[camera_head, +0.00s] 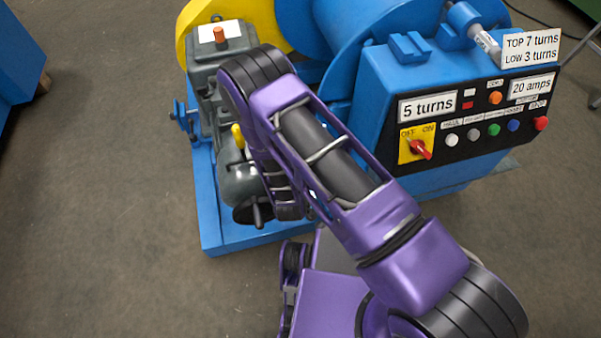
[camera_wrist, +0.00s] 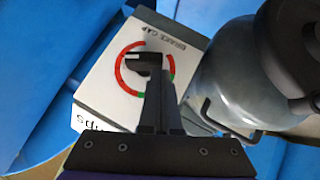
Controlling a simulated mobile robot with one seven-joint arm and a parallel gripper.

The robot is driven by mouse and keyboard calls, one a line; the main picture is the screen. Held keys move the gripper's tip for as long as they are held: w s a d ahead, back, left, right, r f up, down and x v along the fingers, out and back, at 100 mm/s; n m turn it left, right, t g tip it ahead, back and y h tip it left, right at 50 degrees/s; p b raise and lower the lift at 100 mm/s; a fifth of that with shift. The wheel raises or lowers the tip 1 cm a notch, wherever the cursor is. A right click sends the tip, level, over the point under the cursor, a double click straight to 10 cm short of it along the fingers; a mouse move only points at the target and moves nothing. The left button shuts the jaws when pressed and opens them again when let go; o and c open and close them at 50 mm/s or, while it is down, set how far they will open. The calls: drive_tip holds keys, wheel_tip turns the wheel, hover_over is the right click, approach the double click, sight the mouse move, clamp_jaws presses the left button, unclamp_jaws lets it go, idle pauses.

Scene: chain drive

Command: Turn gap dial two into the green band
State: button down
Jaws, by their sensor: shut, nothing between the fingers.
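Lettering that seems to read "BRAKE GAP" runs along the plate's upper right. A black knob or pointer (camera_wrist: 135,59) lies across the ring's middle. My gripper (camera_wrist: 157,78) has its fingers together, their tips over the right part of the dial, overlapping the black piece. I cannot tell whether they touch it. The fingers hide part of the ring. In the head view my arm hides the gripper and dial.
A grey rounded housing (camera_wrist: 227,75) stands close to the right of my fingers. Blue machine body (camera_wrist: 65,30) surrounds the plate. In the head view the control box (camera_head: 385,80) with a red switch (camera_head: 421,149) is at right. The floor (camera_head: 100,200) at left is clear.

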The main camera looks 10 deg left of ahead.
drive_tip(key=shift+a+f+n+t+h, duration=0.1)
drive_tip(key=shift+f+n+t+h, duration=0.25)
drive_tip(key=shift+h, duration=0.25)
drive_tip(key=shift+s+a+f+n+t+h, duration=0.15)
drive_tip(key=shift+f+n+t+h, duration=0.25)
drive_tip(key=shift+n+t+h, duration=0.25)
drive_tip(key=shift+f+n+h, duration=0.25)
drive_tip(key=shift+n+h, duration=0.05)
drive_tip(key=shift+h, duration=0.15)
drive_tip(key=shift+f+n+t+h, duration=0.5)
drive_tip(key=shift+n+t+h, duration=0.15)
drive_tip(key=shift+t, duration=0.25)
drive_tip(key=shift+f, duration=0.3)
drive_tip(key=shift+w+d+f, duration=0.2)
drive_tip(key=shift+d+f, duration=0.1)
drive_tip(key=shift+f, duration=0.15)
drive_tip(key=shift+w+d+f, duration=0.15)
drive_tip(key=shift+d+f, duration=0.15)
drive_tip(key=shift+f, duration=0.15)
